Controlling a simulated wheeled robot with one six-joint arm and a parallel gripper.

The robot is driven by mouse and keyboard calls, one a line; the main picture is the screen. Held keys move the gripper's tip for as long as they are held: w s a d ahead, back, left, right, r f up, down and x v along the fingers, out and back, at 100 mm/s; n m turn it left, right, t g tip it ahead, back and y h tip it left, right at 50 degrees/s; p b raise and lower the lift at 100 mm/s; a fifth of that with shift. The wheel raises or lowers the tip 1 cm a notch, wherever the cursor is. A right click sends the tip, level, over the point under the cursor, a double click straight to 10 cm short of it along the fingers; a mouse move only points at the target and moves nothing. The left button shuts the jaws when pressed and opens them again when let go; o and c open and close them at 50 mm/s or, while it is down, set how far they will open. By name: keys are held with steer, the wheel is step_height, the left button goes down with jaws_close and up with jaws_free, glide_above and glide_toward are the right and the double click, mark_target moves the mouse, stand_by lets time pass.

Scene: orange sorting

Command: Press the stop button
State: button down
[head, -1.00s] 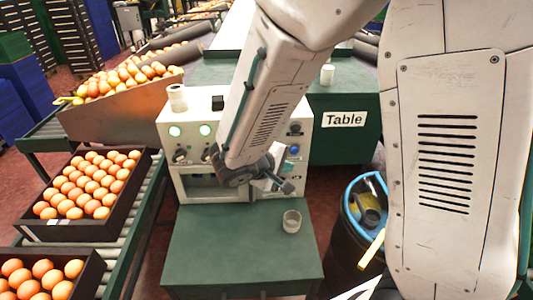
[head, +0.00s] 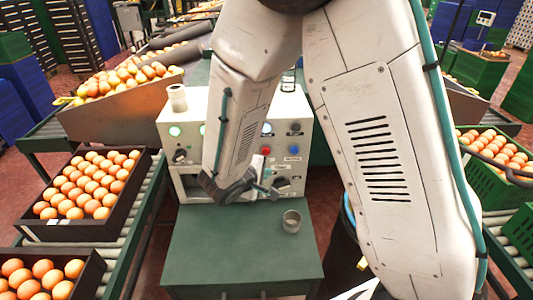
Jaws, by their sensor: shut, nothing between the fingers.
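The control box (head: 182,110) is a pale cabinet with lit lamps, knobs and buttons on its front, standing behind a green table. A red button (head: 266,151) shows on its front, just right of my forearm, with a blue button (head: 292,150) to its right. Labels are near them, too small to read; the red one looks like the stop button. My gripper (head: 274,191) is shut and empty, low in front of the box and below the red button, apart from it in the picture. My forearm hides the middle of the panel.
A small grey cup (head: 291,221) stands on the green table top (head: 235,255), which is otherwise clear. A white roll (head: 177,97) sits on the box. Trays of oranges (head: 145,165) line the left conveyor; a green crate (head: 490,170) is at right.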

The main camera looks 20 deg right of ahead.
mark_target(268, 155)
steer(key=w+d, duration=0.1)
steer(key=w, duration=0.4)
steer(key=shift+w+d, duration=0.4)
steer(key=shift+w, duration=0.1)
stand_by(1.7)
steer(key=shift+w+d, duration=0.15)
steer(key=shift+w, duration=0.15)
steer(key=shift+w+d, duration=0.15)
steer(key=shift+w, duration=0.4)
stand_by(0.7)
steer(key=shift+s, duration=0.15)
steer(key=shift+s+a, duration=0.3)
steer(key=shift+s, duration=0.5)
steer(key=s, duration=0.1)
steer(key=s+a, duration=0.1)
steer(key=s, duration=0.2)
steer(key=shift+s+a, duration=0.25)
steer(key=shift+s, duration=0.15)
